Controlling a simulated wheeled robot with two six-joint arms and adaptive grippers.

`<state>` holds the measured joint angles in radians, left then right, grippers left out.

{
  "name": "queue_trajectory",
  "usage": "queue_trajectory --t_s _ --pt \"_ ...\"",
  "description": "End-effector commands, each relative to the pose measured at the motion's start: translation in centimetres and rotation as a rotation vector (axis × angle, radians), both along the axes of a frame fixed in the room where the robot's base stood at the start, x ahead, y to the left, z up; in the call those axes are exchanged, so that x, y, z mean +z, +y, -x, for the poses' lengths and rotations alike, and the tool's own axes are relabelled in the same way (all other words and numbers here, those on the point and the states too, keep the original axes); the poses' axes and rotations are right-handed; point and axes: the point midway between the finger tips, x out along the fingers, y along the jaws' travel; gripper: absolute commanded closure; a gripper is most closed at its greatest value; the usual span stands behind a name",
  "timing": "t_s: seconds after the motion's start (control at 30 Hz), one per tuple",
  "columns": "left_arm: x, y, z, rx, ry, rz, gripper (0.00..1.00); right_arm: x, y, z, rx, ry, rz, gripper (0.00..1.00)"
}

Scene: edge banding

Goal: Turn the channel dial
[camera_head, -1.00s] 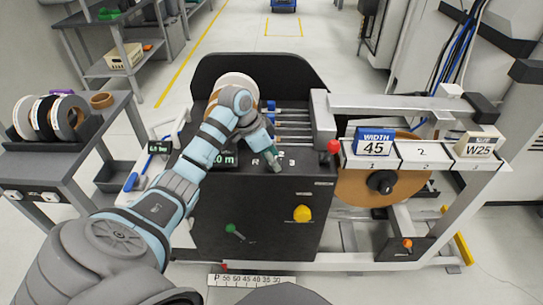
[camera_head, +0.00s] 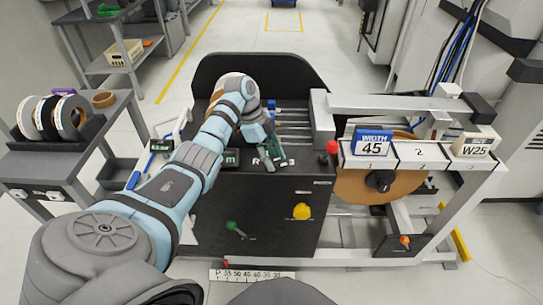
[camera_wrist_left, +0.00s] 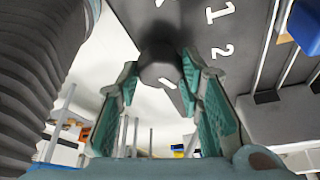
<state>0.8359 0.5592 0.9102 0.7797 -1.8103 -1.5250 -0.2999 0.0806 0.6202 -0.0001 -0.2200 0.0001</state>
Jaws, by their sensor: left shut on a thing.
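The channel dial (camera_wrist_left: 160,68) is a dark knob with a white pointer mark, on the dark panel of the machine (camera_wrist_left: 165,15). My left gripper (camera_head: 275,168) is at the top front edge of the machine (camera_head: 265,215). Its teal fingers (camera_wrist_left: 160,105) lie on both sides of the dial and are shut on it. In the head view, the gripper hides the dial and part of the numbers. I cannot tell which number the pointer is set to. My right gripper is not in view.
A display (camera_head: 231,158) sits left of my gripper and a red knob (camera_head: 332,147) to its right. A blue WIDTH 45 block (camera_head: 373,141) and a W25 block (camera_head: 475,147) stand on the right shelf. A rack with tape rolls (camera_head: 66,115) stands left.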

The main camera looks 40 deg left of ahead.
Motion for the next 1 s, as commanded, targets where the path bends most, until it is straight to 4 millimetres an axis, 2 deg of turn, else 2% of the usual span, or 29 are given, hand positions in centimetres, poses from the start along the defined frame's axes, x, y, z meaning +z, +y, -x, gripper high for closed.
queue_trajectory --t_s 0.6,0.63,0.7,0.73,1.0 --pt "-0.07 -0.03 0.04 -0.050 0.003 0.000 0.94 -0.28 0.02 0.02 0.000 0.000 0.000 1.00" --pt "-0.07 -0.03 0.04 -0.050 0.003 0.000 0.61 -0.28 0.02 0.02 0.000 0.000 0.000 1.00" --pt "-0.06 -0.02 0.03 -0.050 0.003 0.001 0.50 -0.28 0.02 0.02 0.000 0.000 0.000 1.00" --pt "-0.06 -0.02 0.03 -0.050 0.003 0.001 0.47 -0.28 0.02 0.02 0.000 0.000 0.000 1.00" --pt "0.01 0.01 0.01 -0.048 0.002 -0.001 0.47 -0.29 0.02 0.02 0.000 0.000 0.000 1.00"
